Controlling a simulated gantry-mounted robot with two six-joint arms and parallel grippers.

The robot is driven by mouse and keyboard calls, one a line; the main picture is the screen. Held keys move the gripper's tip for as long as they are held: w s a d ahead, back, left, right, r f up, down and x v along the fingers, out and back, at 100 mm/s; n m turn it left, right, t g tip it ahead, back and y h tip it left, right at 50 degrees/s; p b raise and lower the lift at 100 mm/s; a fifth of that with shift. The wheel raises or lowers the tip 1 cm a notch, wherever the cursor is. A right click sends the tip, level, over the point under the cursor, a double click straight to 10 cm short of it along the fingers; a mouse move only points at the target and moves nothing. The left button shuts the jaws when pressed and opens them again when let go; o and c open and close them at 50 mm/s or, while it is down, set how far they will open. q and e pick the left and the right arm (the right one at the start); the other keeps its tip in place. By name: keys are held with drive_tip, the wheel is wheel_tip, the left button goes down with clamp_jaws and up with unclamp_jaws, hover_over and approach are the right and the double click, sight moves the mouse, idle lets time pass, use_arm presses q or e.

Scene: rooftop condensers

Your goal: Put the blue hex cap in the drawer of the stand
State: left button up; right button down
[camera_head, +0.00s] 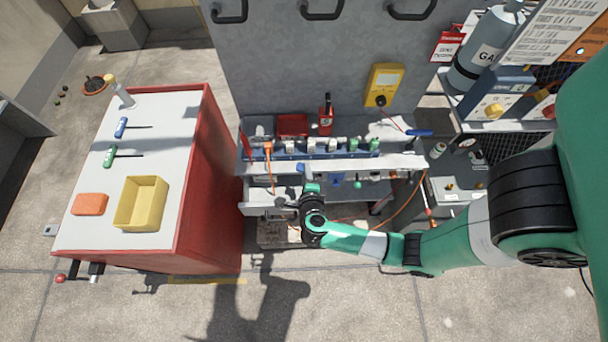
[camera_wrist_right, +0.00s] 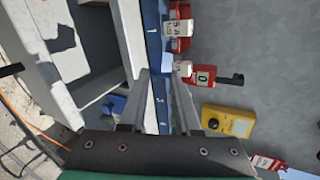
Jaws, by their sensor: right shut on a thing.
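The stand's drawer (camera_head: 262,211) is pulled out below the worktop, left of my right gripper. It also shows at the left of the right wrist view (camera_wrist_right: 72,88). My right gripper (camera_head: 302,172) is in front of the stand, beside the drawer's right end and a little above it. It is shut on a small blue thing at its fingertips, which looks like the blue hex cap (camera_head: 300,167); the fingers partly hide it. In the right wrist view, the fingers (camera_wrist_right: 162,75) overlap a numbered blue strip behind. My left gripper is not in view.
The worktop (camera_head: 405,162) carries the numbered strip and red and white parts. A yellow meter (camera_head: 384,84) hangs on the grey panel. A red cabinet (camera_head: 207,170) on the left bears a yellow bin (camera_head: 141,203) and an orange block (camera_head: 90,204). An orange cable (camera_head: 398,217) hangs at right.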

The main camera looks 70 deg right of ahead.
drive_tip(key=shift+w+f+b, duration=0.15)
drive_tip(key=shift+f+b, duration=0.5)
drive_tip(key=shift+f, duration=0.6)
drive_tip(key=shift+w+f+b, duration=0.15)
drive_tip(key=shift+f+b, duration=0.5)
drive_tip(key=shift+f, duration=0.55)
drive_tip(key=c, duration=0.6)
unclamp_jaws()
drive_tip(key=p+v, duration=0.2)
drive_tip(key=v, duration=0.4)
drive_tip(key=r+p+v, duration=0.1)
drive_tip(key=v, duration=0.5)
drive_tip(key=shift+r+p, duration=0.15)
drive_tip(key=shift+p, duration=0.25)
